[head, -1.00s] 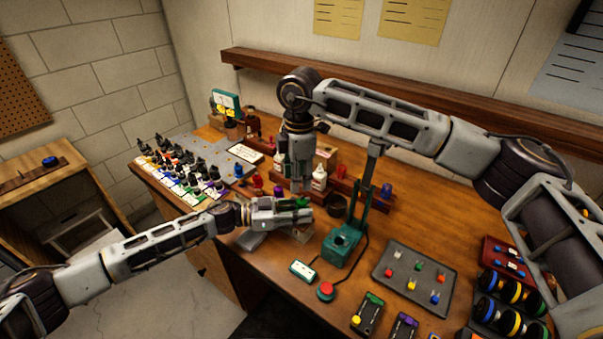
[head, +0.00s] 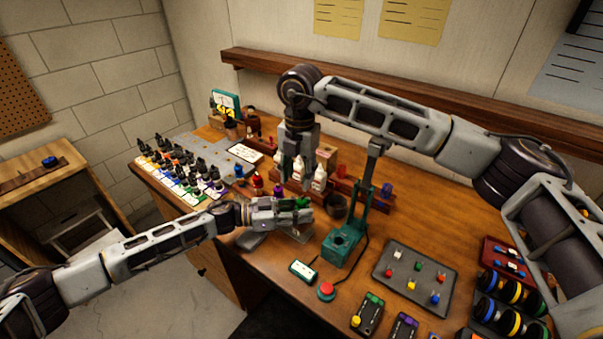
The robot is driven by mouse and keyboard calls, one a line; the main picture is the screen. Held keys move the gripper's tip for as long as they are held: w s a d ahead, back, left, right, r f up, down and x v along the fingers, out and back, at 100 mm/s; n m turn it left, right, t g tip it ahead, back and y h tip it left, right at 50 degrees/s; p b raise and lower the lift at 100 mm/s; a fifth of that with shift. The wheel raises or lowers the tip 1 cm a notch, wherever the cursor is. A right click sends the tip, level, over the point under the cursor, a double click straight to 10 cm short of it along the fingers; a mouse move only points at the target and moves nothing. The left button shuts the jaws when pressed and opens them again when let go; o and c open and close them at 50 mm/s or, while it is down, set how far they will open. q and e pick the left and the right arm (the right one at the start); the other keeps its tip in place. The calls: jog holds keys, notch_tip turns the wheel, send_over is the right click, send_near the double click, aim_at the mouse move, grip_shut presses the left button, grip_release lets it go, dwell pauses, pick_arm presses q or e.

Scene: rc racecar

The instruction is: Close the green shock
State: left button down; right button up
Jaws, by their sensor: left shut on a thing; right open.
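My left gripper (head: 292,214) reaches in from the left, low over the bench, and is shut on a small green part, which looks like the green shock (head: 302,203). Much of that part is hidden by the fingers, so I cannot tell whether its cap is on. My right gripper (head: 297,178) points straight down from above, just over and behind the left one.
A teal press (head: 343,243) stands just right of my grippers, with a red button (head: 326,291) in front. A grey tray (head: 388,289) of coloured parts lies further right. Several black-topped shocks (head: 182,165) stand at left. White bottles (head: 319,181) stand behind the grippers.

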jog(key=n, duration=0.5)
jog(key=shift+d+r, duration=0.1)
jog(key=n, duration=0.3)
jog(key=shift+n, duration=0.4)
jog(key=n, duration=0.4)
jog(key=shift+d, duration=0.15)
jog(key=n, duration=0.7)
jog(key=shift+s+d+n, duration=0.1)
jog(key=shift+n, duration=0.3)
jog(key=n, duration=0.4)
jog(key=shift+d+n, duration=0.1)
jog(key=shift+n, duration=0.3)
jog(key=n, duration=0.8)
